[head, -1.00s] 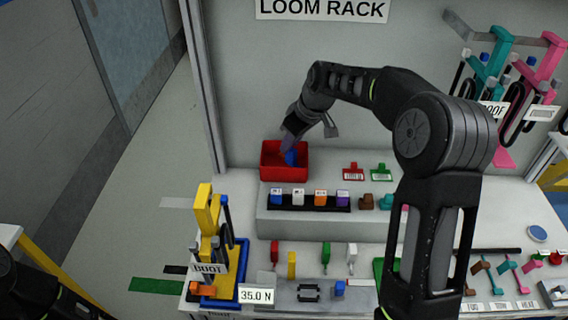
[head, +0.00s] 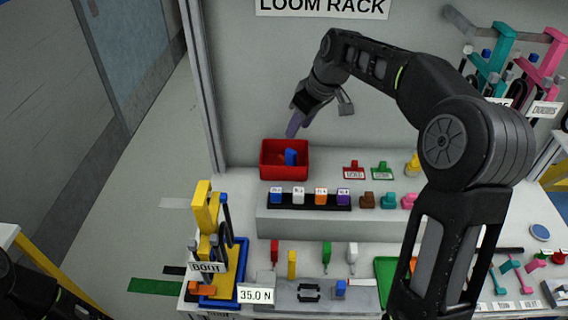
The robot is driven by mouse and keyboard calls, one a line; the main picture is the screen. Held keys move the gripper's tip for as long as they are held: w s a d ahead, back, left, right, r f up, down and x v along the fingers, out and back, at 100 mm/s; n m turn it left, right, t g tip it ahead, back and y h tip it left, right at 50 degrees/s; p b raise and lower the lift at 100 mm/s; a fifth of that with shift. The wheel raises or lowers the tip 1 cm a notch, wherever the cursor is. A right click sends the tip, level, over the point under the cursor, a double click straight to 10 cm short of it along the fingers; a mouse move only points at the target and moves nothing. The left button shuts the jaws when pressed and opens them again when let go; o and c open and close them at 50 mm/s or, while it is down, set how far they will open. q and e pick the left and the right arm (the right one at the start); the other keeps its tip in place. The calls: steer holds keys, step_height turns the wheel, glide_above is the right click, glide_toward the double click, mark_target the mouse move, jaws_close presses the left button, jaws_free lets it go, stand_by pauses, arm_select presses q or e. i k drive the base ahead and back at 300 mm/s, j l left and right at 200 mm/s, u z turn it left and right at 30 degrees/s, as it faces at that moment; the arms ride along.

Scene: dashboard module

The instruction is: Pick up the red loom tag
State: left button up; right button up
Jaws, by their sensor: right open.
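The red loom tag (head: 353,170), a flat red piece with a white label, lies on the raised back shelf, just left of a green tag (head: 382,170). My right gripper (head: 294,126) is open and empty, pointing down above the red bin (head: 264,172), to the left of and higher than the red tag. A blue block (head: 290,157) lies in the bin, apart from the gripper. Only part of my left arm shows at the bottom left; its gripper is not in view.
A black strip with several coloured blocks (head: 320,196) sits in front of the bin. A yellow stand (head: 203,215) is at the front left. Teal and pink racks with hanging loops (head: 490,62) are at the right. A yellow piece (head: 412,165) sits right of the tags.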

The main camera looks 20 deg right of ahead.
mark_target(354, 172)
steer(key=k, duration=1.5)
